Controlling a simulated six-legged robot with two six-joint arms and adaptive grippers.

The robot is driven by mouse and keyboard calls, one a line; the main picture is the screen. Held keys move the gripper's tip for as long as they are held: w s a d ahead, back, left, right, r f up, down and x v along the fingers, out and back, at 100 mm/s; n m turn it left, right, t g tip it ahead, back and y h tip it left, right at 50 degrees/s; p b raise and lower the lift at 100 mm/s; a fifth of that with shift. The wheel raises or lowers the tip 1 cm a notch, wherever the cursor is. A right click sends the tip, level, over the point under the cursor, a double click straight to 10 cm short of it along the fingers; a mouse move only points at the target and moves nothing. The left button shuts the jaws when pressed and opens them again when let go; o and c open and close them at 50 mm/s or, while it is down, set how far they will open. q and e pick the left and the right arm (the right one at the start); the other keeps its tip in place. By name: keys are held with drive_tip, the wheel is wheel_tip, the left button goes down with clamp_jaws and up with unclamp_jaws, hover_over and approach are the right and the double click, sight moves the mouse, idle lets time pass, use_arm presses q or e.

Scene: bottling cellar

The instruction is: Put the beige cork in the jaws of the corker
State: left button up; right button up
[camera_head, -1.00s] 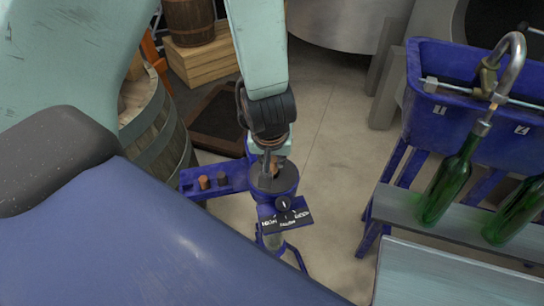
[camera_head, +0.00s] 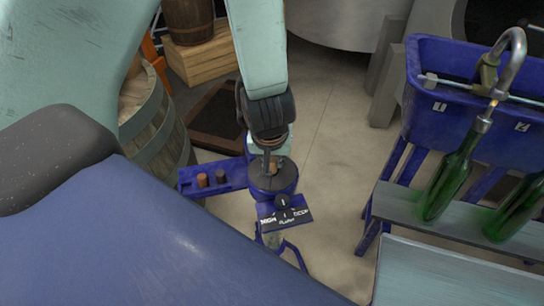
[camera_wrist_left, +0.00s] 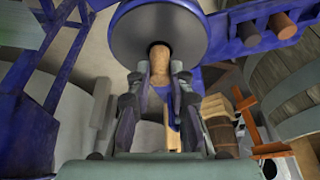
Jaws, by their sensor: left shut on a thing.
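The blue corker (camera_head: 284,182) stands on the floor in the middle of the head view, with a dark round top plate. My left gripper (camera_head: 270,165) is right over that plate. In the left wrist view the two fingers of my left gripper (camera_wrist_left: 160,78) are shut on the beige cork (camera_wrist_left: 160,66). The cork's far end is at the dark central opening of the grey plate (camera_wrist_left: 128,35); I cannot tell how far in it is. In the head view the cork is mostly hidden by the gripper. My right gripper is not in view.
A blue side tray (camera_head: 236,168) on the corker holds a brown cork (camera_head: 202,180) and a dark cork (camera_head: 220,177). A control plate (camera_head: 290,217) is on the corker's front. Green bottles (camera_head: 450,186) stand on a bench to the right. A barrel (camera_head: 158,128) is at left.

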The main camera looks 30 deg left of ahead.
use_arm(q)
drive_tip(key=shift+f+b, duration=0.55)
drive_tip(key=shift+f, duration=0.2)
idle(0.3)
drive_tip(key=o, duration=0.9)
drive_tip(key=shift+c, duration=0.2)
drive_tip(key=v, duration=0.7)
drive_tip(key=shift+r, duration=0.2)
drive_tip(key=shift+s, duration=0.1)
drive_tip(key=shift+d, duration=0.1)
